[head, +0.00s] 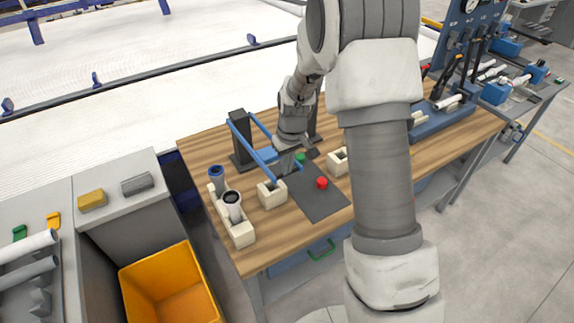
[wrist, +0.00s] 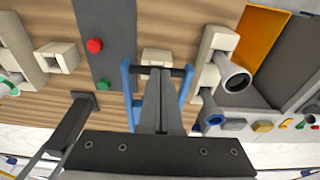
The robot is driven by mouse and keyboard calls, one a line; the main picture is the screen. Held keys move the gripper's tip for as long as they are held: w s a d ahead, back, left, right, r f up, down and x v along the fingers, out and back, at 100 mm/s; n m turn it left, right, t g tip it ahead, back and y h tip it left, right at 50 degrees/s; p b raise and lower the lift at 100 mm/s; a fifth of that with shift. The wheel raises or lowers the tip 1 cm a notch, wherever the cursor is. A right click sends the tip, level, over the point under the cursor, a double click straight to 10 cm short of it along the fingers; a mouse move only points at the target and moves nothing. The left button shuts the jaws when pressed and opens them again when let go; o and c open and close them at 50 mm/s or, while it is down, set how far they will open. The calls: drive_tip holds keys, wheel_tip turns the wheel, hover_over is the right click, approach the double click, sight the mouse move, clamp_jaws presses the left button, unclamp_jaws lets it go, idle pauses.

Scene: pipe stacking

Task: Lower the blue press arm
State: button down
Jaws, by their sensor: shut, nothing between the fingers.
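The blue press arm (head: 250,150) has two blue side bars that slope from dark uprights (head: 240,140) toward the table's front. In the wrist view, its blue bars (wrist: 128,95) stand on both sides of my fingers, joined by a dark crossbar (wrist: 178,72). My gripper (head: 286,170) is low between the bars, shut and empty. In the wrist view, the gripper's fingertips (wrist: 160,72) overlap the crossbar; I cannot tell whether they touch it. A cream socket block (head: 271,196) lies just beyond the crossbar; its inside is partly hidden.
A dark plate (head: 318,203) bears a red button (head: 321,183) and a green button (head: 300,157). A second cream block (head: 337,161) stands right of it. A cream rack (head: 238,233) with two upright pipes stands at the table's left, near an orange bin (head: 165,284).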

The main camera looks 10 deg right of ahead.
drive_tip(key=f+b, duration=0.1)
drive_tip(key=s+f+b, duration=0.1)
drive_tip(key=f, duration=0.1)
drive_tip(key=shift+d+b, duration=0.1)
drive_tip(key=shift+b, duration=0.3)
wheel_tip(320, 180, up, 15)
drive_tip(key=s+p, duration=0.1)
drive_tip(key=s, duration=0.1)
drive_tip(key=shift+d+f, duration=0.15)
drive_tip(key=shift+d, duration=0.25)
idle(0.4)
